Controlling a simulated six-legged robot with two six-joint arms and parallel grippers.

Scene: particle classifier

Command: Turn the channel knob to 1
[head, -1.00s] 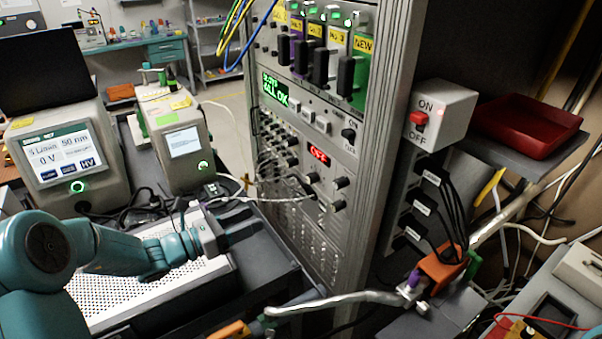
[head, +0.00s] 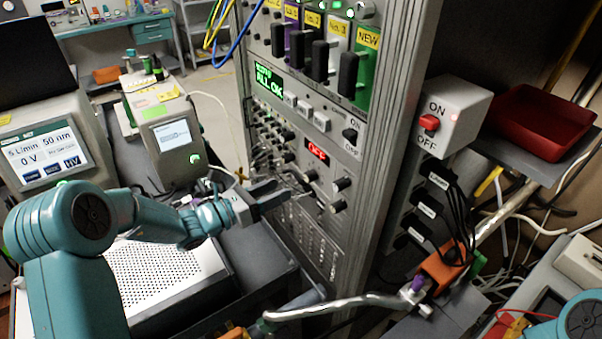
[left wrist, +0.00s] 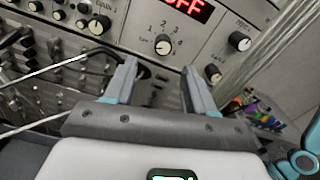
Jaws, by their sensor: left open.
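The channel knob (left wrist: 163,45) is a small round dial with numbers 1 to 4 around it, below a red OFF display (left wrist: 188,8) in the left wrist view. I cannot tell for sure which number it points at. In the head view the knob (head: 310,176) sits just under the red display on the rack panel. My left gripper (head: 284,193) is open and empty in front of the panel, left of and below the knob. In the left wrist view its two fingers (left wrist: 160,82) are apart, with the knob beyond and above their tips. My right gripper is out of view.
Other knobs (head: 342,184) and cables (left wrist: 55,68) crowd the panel near the fingers. A perforated-top box (head: 165,270) lies below my left arm. An ON/OFF switch box (head: 455,115) and a red tray (head: 540,122) are at the right.

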